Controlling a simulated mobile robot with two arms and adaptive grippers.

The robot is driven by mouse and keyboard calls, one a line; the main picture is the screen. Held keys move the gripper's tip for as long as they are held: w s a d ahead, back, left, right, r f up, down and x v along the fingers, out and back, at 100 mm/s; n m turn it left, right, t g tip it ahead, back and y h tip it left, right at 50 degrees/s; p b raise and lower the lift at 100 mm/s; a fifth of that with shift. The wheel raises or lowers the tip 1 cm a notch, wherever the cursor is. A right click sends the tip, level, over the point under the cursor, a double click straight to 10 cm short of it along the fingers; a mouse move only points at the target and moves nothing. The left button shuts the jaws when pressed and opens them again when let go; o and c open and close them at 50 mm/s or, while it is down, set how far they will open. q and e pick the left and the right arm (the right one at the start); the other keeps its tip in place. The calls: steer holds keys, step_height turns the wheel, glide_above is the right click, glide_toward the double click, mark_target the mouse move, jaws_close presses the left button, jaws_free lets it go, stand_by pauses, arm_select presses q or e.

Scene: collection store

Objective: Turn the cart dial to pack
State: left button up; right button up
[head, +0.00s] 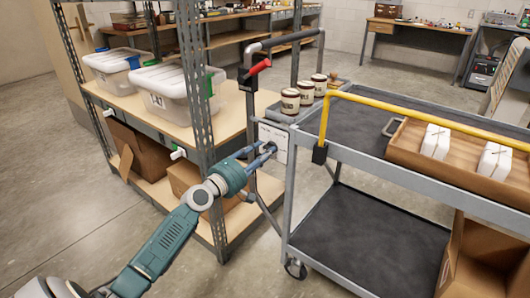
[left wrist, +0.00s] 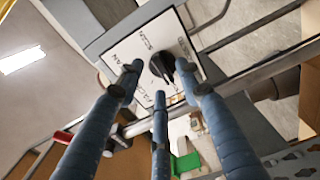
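The cart (head: 345,120) is a grey two-shelf trolley with a white dial panel (head: 274,134) on its handle end. The knob's pointer seems to aim to the lower right. My left gripper (head: 266,150) is at the panel. In the left wrist view its three blue fingers (left wrist: 162,82) are spread around the knob, with gaps visible; contact cannot be told. My right gripper is not in view.
The cart's top holds several jars (head: 290,101) and a brown tray (head: 400,150) with white packages. A yellow bar (head: 430,113) spans above it. Floor at left is clear.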

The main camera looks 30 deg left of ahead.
arm_select(q)
steer(key=shift+w, duration=0.75)
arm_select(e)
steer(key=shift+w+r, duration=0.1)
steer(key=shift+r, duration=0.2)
arm_select(q)
jaws_close()
steer(key=shift+d, duration=0.1)
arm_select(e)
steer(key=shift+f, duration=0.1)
arm_select(q)
steer(key=shift+f, duration=0.1)
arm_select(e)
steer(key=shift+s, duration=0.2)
